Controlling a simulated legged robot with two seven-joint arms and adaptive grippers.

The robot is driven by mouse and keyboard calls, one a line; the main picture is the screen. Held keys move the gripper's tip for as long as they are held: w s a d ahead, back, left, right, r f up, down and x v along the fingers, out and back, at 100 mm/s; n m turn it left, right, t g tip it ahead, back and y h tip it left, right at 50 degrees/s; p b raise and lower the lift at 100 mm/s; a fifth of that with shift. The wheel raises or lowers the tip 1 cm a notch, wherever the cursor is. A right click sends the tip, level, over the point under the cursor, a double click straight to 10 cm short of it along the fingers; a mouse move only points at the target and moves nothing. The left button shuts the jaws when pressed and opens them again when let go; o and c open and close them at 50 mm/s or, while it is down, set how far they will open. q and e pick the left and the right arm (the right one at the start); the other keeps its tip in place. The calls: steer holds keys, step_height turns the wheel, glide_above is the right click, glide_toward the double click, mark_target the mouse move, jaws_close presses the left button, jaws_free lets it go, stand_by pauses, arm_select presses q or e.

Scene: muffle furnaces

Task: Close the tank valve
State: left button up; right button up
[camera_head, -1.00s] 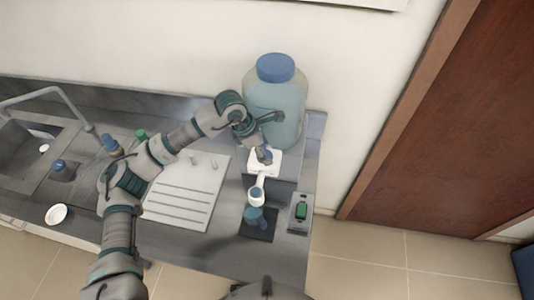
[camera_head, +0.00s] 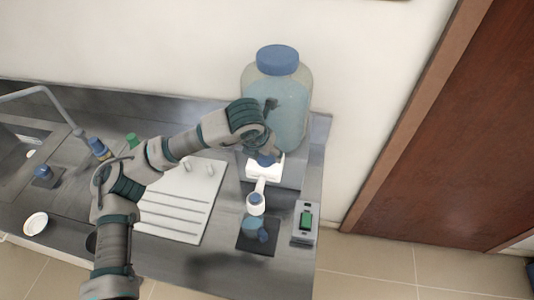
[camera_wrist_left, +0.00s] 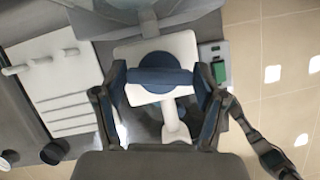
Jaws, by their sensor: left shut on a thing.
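The tank (camera_head: 290,120) is a large clear bottle of bluish liquid with a blue cap, at the back of the counter against the wall. Its white valve body (camera_head: 262,173) sits in front of it, with a white spout pointing toward the front. A blue valve knob (camera_wrist_left: 166,74) lies on top of the white body in the left wrist view. My left gripper (camera_wrist_left: 166,78) is over the valve, its two fingers on either side of the knob and shut on it. In the head view the gripper (camera_head: 265,151) partly hides the knob. My right gripper is not in view.
A blue-topped vessel (camera_head: 255,225) stands on a dark pad below the spout. A green switch box (camera_head: 306,222) is to its right. A white ridged drainboard (camera_head: 185,205) lies left of the valve, and a sink (camera_head: 18,145) is at the far left.

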arm_select(q)
steer(key=shift+s+f+n+y+b, duration=0.15)
steer(key=shift+n+y+b, duration=0.5)
steer(key=shift+n, duration=0.95)
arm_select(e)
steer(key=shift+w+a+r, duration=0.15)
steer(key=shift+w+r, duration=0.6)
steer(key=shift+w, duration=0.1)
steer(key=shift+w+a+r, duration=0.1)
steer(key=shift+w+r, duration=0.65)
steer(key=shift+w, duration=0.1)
arm_select(q)
steer(key=o, duration=0.9)
steer(key=shift+c, duration=0.2)
steer(key=shift+s, duration=0.1)
steer(key=shift+r, duration=0.35)
steer(key=v, duration=1.1)
steer(key=shift+s, duration=0.2)
steer(key=shift+r, duration=0.2)
